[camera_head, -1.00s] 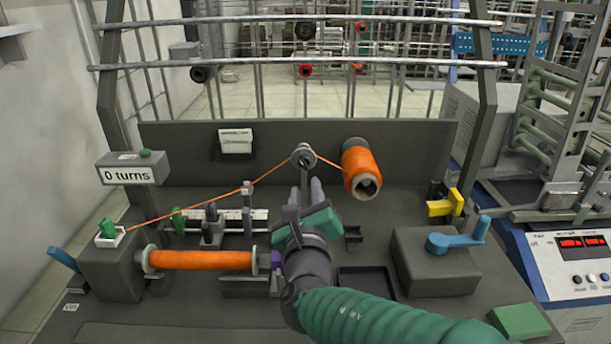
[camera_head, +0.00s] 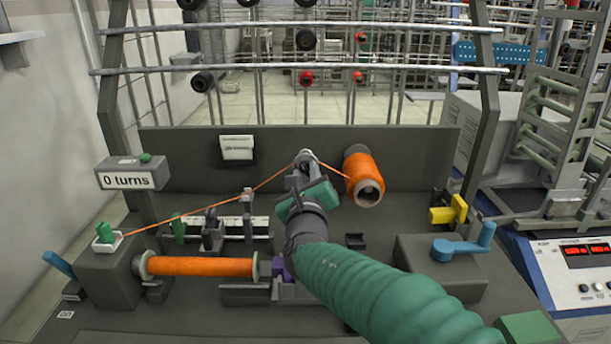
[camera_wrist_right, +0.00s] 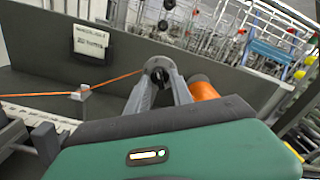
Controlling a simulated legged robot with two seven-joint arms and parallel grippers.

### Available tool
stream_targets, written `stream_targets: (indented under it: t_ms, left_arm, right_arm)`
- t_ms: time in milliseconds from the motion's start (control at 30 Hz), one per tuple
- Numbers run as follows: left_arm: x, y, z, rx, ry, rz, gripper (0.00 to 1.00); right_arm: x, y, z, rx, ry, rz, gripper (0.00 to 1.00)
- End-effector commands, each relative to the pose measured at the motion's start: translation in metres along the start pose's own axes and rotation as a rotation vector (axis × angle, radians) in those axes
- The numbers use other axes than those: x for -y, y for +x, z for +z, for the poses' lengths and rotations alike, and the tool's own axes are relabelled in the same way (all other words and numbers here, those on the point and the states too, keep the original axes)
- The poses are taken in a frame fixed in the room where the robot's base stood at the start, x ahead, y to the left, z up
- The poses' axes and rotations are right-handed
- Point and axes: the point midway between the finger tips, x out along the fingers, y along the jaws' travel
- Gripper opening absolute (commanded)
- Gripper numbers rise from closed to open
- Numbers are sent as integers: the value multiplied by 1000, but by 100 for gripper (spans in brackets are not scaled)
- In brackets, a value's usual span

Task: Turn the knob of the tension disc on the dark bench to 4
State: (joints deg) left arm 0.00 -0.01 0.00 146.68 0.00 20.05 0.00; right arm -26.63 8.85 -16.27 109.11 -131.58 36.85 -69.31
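The tension disc (camera_head: 306,157) is a small grey round part with a dark knob at its centre, in front of the bench's upright back panel. The orange thread runs through it. It also shows in the right wrist view (camera_wrist_right: 159,68). My right gripper (camera_head: 303,169) reaches up to the disc from the front. In the wrist view its two grey fingers lie on either side of the knob, with a gap between them lower down. I cannot tell whether the tips touch the knob. The scale and setting on the knob are not readable. My left gripper is out of view.
An orange thread spool (camera_head: 364,177) sits close right of the disc. A thread guide (camera_head: 247,196) and an orange-wound bobbin (camera_head: 200,266) are to the left. A "0 turns" counter (camera_head: 131,174) stands far left. A blue crank (camera_head: 463,244) is at right on the dark bench (camera_head: 150,325).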

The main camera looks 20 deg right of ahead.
Motion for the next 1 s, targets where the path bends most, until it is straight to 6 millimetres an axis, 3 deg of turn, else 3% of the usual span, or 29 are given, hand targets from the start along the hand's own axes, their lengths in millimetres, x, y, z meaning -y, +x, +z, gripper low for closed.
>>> stream_targets:
  t_ms: [467, 1000]
  left_arm:
    - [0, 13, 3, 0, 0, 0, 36]
    - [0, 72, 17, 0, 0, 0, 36]
  right_arm:
    - [-3, -1, -2, 2, 77, 4, 0]
    - [-4, -1, -5, 2, 526, 3, 0]
